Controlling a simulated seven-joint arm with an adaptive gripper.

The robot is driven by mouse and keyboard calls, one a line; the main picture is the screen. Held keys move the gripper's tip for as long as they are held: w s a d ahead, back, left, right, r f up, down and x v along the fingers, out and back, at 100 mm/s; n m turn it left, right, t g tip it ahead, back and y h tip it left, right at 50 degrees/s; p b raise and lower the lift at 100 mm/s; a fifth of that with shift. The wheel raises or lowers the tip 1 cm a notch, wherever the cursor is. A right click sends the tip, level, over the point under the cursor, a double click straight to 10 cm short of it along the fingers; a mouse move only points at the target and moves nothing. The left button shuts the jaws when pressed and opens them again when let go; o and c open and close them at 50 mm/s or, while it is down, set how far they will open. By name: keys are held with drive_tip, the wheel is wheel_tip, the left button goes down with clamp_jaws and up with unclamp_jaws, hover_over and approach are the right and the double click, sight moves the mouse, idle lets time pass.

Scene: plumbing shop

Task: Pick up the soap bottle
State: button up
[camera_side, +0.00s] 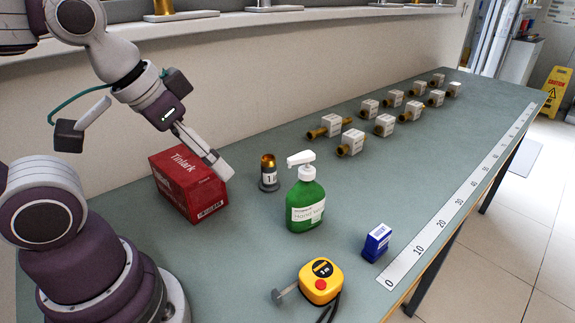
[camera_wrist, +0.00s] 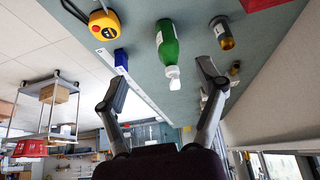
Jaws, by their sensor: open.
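The soap bottle (camera_side: 305,203) is green with a white pump top and a white label, upright on the bench. In the wrist view the soap bottle (camera_wrist: 168,45) shows ahead, its pump top pointing toward the space between my fingers. My gripper (camera_side: 218,166) is open and empty, left of the bottle and apart from it, overlapping the red box in the side view. In the wrist view my gripper (camera_wrist: 163,80) has its two fingers spread wide, with nothing between them touching either finger.
A yellow tape measure (camera_side: 320,281) and blue box (camera_side: 376,242) lie nearer the front. Brass fittings with white boxes (camera_side: 352,142) line the back. A ruler strip (camera_side: 450,215) edges the bench.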

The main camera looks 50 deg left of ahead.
drive_tip(key=shift+o, duration=0.5)
drive_tip(key=w+r+n+g, duration=0.1)
drive_tip(key=w+n+g, duration=0.1)
drive_tip(key=w+n, duration=0.3)
drive_tip(key=w+n+g, duration=0.1)
drive_tip(key=w+n, duration=0.4)
drive_tip(key=w+r+n+g, duration=0.1)
drive_tip(key=w+n+g, duration=0.1)
drive_tip(key=w+n, duration=0.3)
drive_tip(key=shift+w+a+r+n+g, duration=0.15)
drive_tip(key=shift+w+r+n+g, duration=0.15)
drive_tip(key=shift+r+n, duration=0.1)
hover_over(301, 156)
drive_tip(key=f, duration=0.4)
drive_tip(key=shift+s+f, duration=0.25)
drive_tip(key=f, duration=0.5)
drive_tip(key=shift+w+f, duration=0.3)
drive_tip(key=shift+f, duration=0.05)
drive_tip(key=c, duration=1.4)
